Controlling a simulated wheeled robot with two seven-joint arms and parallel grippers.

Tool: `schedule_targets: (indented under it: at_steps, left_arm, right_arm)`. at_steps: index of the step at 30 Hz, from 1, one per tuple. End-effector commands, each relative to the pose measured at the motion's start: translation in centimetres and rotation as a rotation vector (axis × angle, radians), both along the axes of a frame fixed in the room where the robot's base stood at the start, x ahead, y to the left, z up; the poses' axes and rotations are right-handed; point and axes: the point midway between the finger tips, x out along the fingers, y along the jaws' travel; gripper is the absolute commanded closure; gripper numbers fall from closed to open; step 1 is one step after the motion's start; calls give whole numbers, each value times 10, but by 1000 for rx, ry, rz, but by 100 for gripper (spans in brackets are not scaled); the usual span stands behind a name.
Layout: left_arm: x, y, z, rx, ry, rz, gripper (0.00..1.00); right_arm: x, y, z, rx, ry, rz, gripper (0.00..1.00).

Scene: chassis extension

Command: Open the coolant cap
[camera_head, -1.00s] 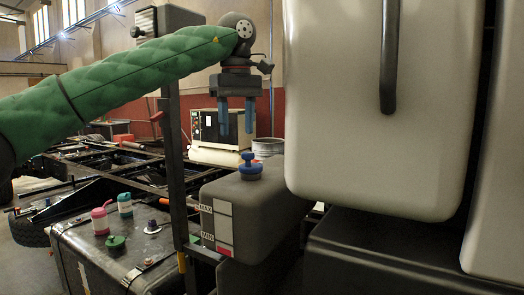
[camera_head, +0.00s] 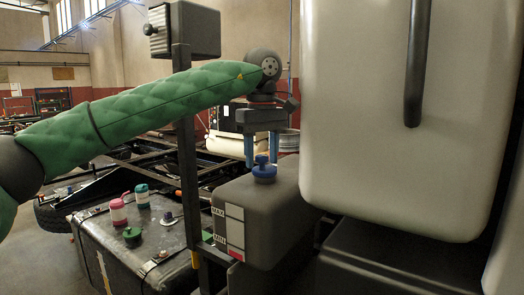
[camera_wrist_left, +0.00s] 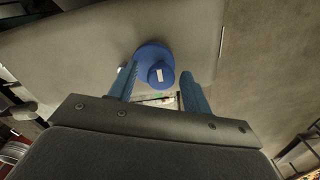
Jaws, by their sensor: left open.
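The blue coolant cap (camera_head: 264,170) sits on top of the dark grey coolant tank (camera_head: 262,222), which has MAX and MIN marks on its front. My left gripper (camera_head: 262,150) points down just above the cap, its two blue fingers apart. In the left wrist view the blue cap (camera_wrist_left: 156,66) shows between and just beyond the open fingertips (camera_wrist_left: 160,74), with a small white mark on its knob. I cannot tell whether a finger touches it. The right gripper is not in view.
A dark upright post (camera_head: 188,160) stands left of the tank. A large pale panel (camera_head: 385,110) with a dark handle is close on the right.

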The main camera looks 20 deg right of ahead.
Motion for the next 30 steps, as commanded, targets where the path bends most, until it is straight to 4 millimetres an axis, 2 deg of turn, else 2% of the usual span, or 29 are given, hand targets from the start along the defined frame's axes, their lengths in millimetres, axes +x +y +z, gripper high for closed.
schedule_targets:
  at_steps: [11, 12, 14, 19, 30]
  left_arm:
    - [0, 0, -7, 0, 0, -1, 51]
    - [0, 0, -7, 0, 0, -1, 53]
    - [0, 0, -7, 0, 0, 0, 65]
    - [0, 0, -6, 0, 0, 0, 98]
    - [5, -1, -7, -1, 1, -25, 100]
  right_arm:
    - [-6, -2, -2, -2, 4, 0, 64]
    - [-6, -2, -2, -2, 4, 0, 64]
    - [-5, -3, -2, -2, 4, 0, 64]
    - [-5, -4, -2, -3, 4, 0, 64]
    - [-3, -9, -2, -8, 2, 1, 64]
